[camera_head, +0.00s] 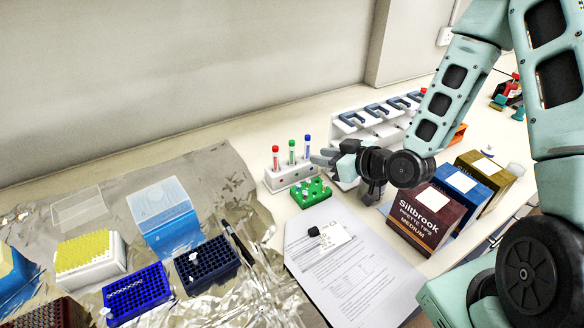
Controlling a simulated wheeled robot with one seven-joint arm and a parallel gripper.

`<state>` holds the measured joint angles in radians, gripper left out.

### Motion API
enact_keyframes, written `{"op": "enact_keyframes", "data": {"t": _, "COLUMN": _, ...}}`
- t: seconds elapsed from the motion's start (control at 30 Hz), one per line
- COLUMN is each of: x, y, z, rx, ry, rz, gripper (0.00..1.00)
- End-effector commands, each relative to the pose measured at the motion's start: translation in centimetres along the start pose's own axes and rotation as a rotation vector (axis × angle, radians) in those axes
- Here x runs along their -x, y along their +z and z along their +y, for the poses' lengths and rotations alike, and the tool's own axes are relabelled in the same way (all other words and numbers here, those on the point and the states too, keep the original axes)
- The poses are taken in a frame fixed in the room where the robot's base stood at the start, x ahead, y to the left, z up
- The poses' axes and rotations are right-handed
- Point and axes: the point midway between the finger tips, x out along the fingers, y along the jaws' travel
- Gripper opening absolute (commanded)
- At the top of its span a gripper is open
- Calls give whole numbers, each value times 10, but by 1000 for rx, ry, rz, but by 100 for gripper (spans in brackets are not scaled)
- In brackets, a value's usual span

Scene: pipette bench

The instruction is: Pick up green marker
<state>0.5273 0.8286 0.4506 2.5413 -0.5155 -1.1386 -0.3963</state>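A green-capped marker (292,151) stands upright in a white holder (284,181), between a red-capped one (276,157) on its left and a blue-capped one (307,147) on its right. My gripper (321,159) reaches in from the right, with its fingers pointing left. In the picture its tips are just right of the blue-capped marker and apart from the green one. The fingers look small and seen from the side, so the gap between them is not clear. No object shows in them.
A green tube rack (312,193) sits in front of the holder. A pipette stand (362,126) is behind my gripper, and boxes (424,219) stand to the right. Papers (355,275) lie in front. Tip racks (138,293) and a black pen (238,241) lie on foil at left.

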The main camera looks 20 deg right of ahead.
Motion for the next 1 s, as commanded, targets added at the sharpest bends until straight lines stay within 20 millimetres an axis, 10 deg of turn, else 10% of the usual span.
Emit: {"op": "enact_keyframes", "data": {"t": 1.0, "x": -81, "y": 2, "z": -4, "rx": 3, "ry": 0, "rz": -5, "gripper": 26}}
